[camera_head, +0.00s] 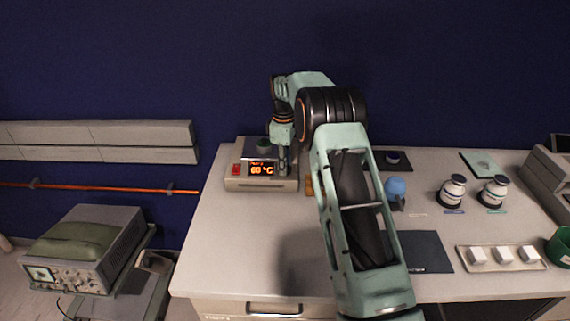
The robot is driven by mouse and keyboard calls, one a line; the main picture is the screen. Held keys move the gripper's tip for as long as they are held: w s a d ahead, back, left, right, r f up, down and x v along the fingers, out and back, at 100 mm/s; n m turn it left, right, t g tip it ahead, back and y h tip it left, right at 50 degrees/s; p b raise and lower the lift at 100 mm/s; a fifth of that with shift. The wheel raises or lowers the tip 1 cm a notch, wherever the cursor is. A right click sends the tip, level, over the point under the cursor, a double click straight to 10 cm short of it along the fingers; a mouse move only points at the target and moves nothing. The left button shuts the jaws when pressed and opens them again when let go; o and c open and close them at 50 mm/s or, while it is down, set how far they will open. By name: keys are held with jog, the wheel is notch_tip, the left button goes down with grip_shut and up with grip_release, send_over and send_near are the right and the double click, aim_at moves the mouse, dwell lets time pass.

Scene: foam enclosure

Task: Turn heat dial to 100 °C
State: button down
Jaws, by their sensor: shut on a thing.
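The hot plate (241,184) stands at the left back of the bench, with its orange display (261,169) reading what looks like 60 °C. A red switch (236,169) is left of the display. My gripper (284,165) points down at the right end of the front panel, beside the display. It is shut on the heat dial, which its fingers hide. A small green vessel (264,144) sits on the plate's top, left of my gripper.
My arm crosses the bench from the front. Right of it are a blue round object (395,186), two white jars (452,190), a dark mat (424,252) and a tray (501,266) with white blocks. The bench's front left (225,245) is clear.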

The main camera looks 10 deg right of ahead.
jog(key=m, duration=0.5)
jog(key=shift+w+p, duration=0.1)
jog(key=shift+p, duration=0.2)
jog(key=shift+m, duration=0.3)
jog(key=c, duration=1.6)
grip_release()
